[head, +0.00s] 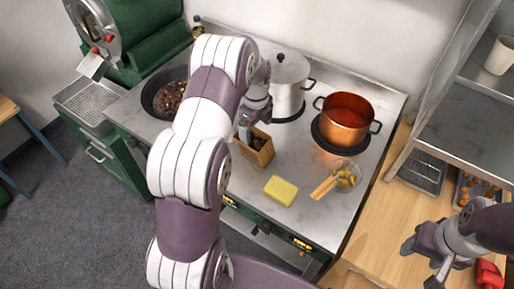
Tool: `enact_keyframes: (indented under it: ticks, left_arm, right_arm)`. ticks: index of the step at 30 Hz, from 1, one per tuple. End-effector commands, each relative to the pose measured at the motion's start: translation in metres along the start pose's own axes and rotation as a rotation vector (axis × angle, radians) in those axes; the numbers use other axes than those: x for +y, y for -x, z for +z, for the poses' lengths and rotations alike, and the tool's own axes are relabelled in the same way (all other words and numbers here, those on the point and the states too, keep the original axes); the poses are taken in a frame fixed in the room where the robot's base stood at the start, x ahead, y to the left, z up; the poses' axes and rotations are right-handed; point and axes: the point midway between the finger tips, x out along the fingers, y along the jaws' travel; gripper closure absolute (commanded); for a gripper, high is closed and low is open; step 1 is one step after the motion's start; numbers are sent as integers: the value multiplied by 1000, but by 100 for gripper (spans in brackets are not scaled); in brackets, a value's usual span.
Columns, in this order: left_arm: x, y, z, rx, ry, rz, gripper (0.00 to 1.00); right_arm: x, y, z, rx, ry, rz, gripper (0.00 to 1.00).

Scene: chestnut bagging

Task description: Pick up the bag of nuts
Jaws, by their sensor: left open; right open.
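A small brown open-topped container (256,153) with dark contents stands on the counter in the middle of the head view. It may be the bag of nuts, but I cannot tell whether it is paper or wood. My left gripper (246,132) points down at its upper left edge, open; part of it is hidden, and I cannot tell if it touches. A dark pan (150,98) of chestnuts (171,96) sits at the back left, partly behind my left arm. My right gripper (420,264) is open and empty at the lower right, over the wooden table.
A silver lidded pot (288,88) and a copper pot (345,121) stand behind the container. A yellow sponge (281,190) and a glass bowl (345,176) with a wooden-handled tool lie in front. A metal shelf (466,115) rises at the right.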

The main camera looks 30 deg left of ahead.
Motion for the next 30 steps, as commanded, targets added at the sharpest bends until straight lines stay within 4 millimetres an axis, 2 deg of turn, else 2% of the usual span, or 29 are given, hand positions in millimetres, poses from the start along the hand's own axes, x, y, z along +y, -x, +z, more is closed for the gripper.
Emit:
enact_keyframes:
  ticks: [2,6,9,17,18,20,24,27,30]
  left_arm:
    - [0,-6,-1,0,0,0,0]
    - [3,-29,-1,1,0,2,0]
    - [2,-48,-1,0,0,0,0]
    - [5,-61,-2,3,0,6,0]
    - [5,-62,-2,3,0,7,6]
    - [6,-62,-3,4,0,8,26]
    - [6,-63,-3,4,0,9,72]
    - [6,-63,-3,4,-1,8,100]
    - [6,-64,-3,4,-1,10,100]
  right_arm:
    - [0,5,0,0,0,0,43]
    - [0,22,-3,0,0,0,43]
    - [0,23,-3,0,0,0,43]
    - [0,22,-3,0,0,0,43]
    - [0,21,-2,0,0,0,43]
    - [0,21,-2,0,0,0,43]
    - [0,21,-3,0,0,0,43]
    - [0,21,-3,0,0,0,43]
    - [0,20,-2,0,0,0,43]
